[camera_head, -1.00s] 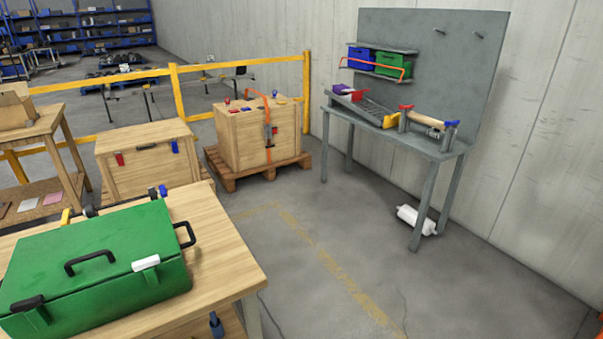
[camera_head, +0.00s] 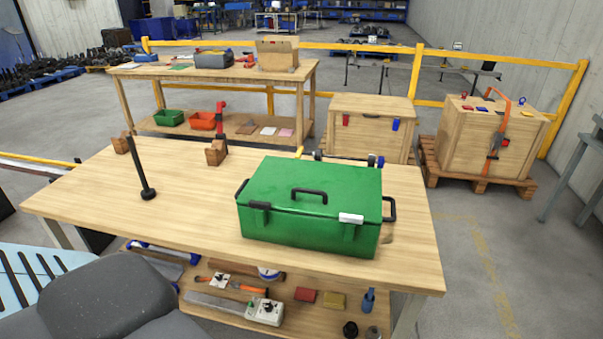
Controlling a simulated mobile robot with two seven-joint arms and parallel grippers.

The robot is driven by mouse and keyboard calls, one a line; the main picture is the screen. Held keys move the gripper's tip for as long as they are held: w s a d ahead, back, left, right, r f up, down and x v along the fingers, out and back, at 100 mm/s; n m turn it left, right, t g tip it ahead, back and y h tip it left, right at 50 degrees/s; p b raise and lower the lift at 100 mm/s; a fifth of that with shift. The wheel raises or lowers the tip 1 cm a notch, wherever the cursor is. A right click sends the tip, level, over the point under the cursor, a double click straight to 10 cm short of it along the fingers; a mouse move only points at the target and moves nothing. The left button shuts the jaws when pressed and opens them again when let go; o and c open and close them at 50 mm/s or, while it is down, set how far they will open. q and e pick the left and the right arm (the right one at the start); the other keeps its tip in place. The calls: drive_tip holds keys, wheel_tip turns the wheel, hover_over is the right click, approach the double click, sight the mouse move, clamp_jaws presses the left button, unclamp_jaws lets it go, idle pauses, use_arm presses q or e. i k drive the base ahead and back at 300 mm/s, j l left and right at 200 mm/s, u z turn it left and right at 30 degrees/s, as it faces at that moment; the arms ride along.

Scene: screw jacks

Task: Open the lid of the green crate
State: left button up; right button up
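The green crate (camera_head: 310,208) stands on the front wooden workbench (camera_head: 200,210), right of its middle. Its lid is shut, with a black handle (camera_head: 309,193) on top. A black latch (camera_head: 259,205) sits at the left of its front edge and a white latch (camera_head: 351,218) at the right. Black side handles (camera_head: 390,209) stick out at its ends. Neither of my grippers is in view.
A black upright post (camera_head: 142,170) and wooden blocks (camera_head: 216,152) stand on the bench left of the crate. The lower shelf holds tools and a white box (camera_head: 265,312). Behind are another table (camera_head: 215,75), a wooden crate (camera_head: 371,127) and a yellow railing (camera_head: 415,75).

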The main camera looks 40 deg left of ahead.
sight(327, 190)
drive_tip(key=u, duration=1.05)
